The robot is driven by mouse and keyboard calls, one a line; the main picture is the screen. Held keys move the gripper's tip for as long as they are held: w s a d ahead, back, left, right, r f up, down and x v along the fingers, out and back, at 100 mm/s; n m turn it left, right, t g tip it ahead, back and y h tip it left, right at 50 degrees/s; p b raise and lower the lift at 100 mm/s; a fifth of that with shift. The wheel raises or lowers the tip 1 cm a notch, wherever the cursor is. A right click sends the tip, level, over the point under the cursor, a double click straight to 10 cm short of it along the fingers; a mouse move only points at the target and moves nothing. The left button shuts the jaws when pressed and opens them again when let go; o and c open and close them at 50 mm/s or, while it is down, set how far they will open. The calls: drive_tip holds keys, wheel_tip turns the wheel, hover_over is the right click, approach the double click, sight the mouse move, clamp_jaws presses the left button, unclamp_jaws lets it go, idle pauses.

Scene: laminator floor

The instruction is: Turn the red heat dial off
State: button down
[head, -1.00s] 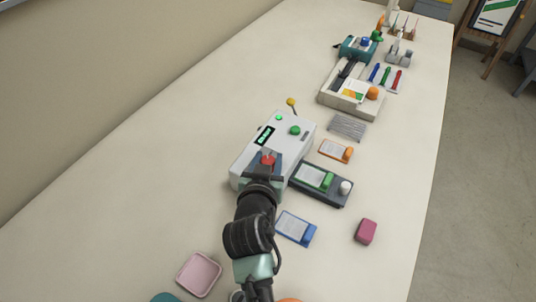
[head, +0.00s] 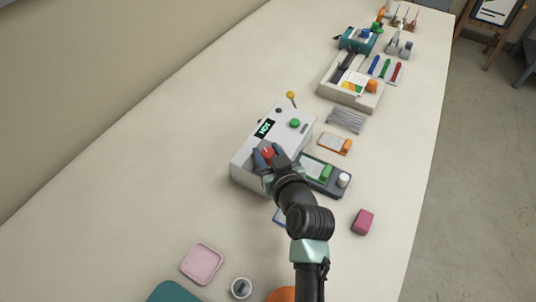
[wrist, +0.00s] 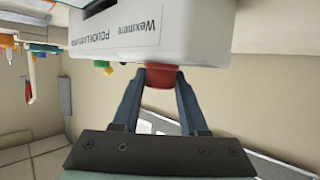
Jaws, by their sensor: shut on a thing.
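The red heat dial (head: 267,153) is on the white laminator (head: 249,176), near its front left part. In the wrist view the red dial (wrist: 160,75) sits between the two blue-grey fingertips, against the white housing. My gripper (head: 266,158) is shut on the dial; the wrist view also shows my gripper (wrist: 160,84) with both fingers touching its sides. The laminator's dark display (head: 265,129) reads "HOT", and the small lamp (head: 278,110) beside it is dark. The dial's pointer mark is hidden by the fingers.
A green button (head: 295,123) and a yellow-knobbed lever (head: 291,95) are by the display. A dark tray with a green-clipped card (head: 326,173) stands right of the laminator. A pink block (head: 363,222) and pink tray (head: 202,262) lie nearer. The table left of the laminator is clear.

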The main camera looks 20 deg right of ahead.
drive_tip(key=shift+y, duration=0.3)
idle(0.4)
drive_tip(key=shift+c, duration=2.2)
unclamp_jaws()
drive_tip(key=b+v, duration=0.1)
drive_tip(key=v, duration=1.2)
drive_tip(key=shift+w, duration=0.1)
